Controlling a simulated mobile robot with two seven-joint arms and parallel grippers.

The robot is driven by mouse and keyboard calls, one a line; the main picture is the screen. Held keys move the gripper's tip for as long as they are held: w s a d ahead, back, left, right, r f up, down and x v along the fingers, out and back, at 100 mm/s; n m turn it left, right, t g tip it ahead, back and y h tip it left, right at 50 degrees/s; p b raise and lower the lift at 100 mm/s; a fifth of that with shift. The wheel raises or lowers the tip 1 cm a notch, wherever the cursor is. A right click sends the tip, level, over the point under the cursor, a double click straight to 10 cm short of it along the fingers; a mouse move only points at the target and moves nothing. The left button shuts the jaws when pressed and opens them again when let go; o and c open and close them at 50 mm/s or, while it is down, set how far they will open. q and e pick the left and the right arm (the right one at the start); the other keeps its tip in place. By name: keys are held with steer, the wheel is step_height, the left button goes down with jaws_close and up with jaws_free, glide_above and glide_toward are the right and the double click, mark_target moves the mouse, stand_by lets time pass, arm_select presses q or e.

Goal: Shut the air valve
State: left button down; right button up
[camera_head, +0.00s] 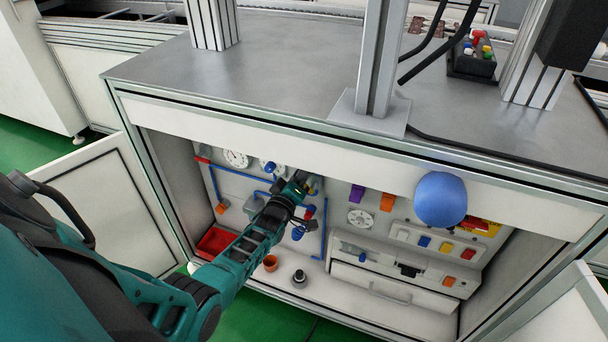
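My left arm reaches into the open cabinet under the bench, and my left gripper (303,184) is at the back panel among the blue air pipes (324,225). A small yellow part (313,189) and a red part (309,212) show right beside the gripper. The gripper and wrist hide much of this spot, so I cannot tell which part is the air valve's handle, how it is turned, or whether the fingers touch it. The finger opening is too small and covered to judge. My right gripper is not in view.
Both cabinet doors stand open, the left door (108,205) and the right door (570,312). A blue ball-shaped thing (440,200) is in front of the panel at right. A red tray (216,241), an orange pot (270,263) and a dark small object (299,279) are on the cabinet floor.

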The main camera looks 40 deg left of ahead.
arm_select(q)
steer(key=f+n+b, duration=0.1)
steer(key=n, duration=0.1)
steer(key=f+n+b, duration=0.1)
steer(key=n, duration=0.2)
steer(key=a+f+n+b, duration=0.1)
steer(key=n, duration=0.1)
steer(key=shift+s+n+b, duration=0.1)
steer(key=shift+n+b, duration=0.2)
steer(key=shift+b, duration=0.05)
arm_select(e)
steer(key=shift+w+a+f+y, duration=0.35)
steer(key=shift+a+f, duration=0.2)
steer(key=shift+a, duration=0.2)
arm_select(q)
steer(key=c, duration=1.1)
jaws_free()
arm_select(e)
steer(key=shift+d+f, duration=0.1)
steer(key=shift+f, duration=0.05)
arm_select(q)
steer(key=shift+s, duration=0.1)
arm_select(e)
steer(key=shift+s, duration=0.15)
